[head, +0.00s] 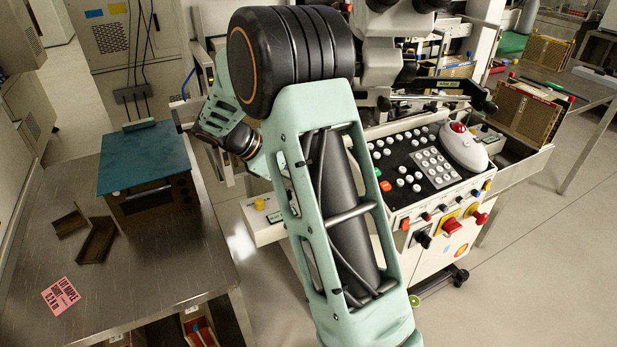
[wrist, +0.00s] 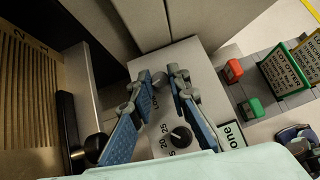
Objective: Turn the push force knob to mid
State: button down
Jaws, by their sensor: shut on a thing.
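In the wrist view my gripper (wrist: 160,75) has its two blue-padded fingers on either side of a small dark knob (wrist: 159,80) on a pale panel (wrist: 205,75). The fingertips hide most of this knob, so its pointer cannot be read. Partly covered lettering lies just below it. A second black round knob (wrist: 181,136) with a pale mark sits nearer, between the fingers but apart from them, with dial numbers such as 20 and 25 around it. In the head view my arm hides the gripper and this panel.
Red (wrist: 233,70) and green (wrist: 252,108) blocks stand right of the panel in the wrist view. A slotted brown magazine (wrist: 28,100) is at left. In the head view the bonder's button panel (head: 425,165) is right of my arm, and a steel table (head: 150,255) is at left.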

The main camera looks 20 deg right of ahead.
jog(key=c, duration=1.8)
grip_release()
jog(key=shift+f+b, duration=0.1)
jog(key=shift+b, duration=0.2)
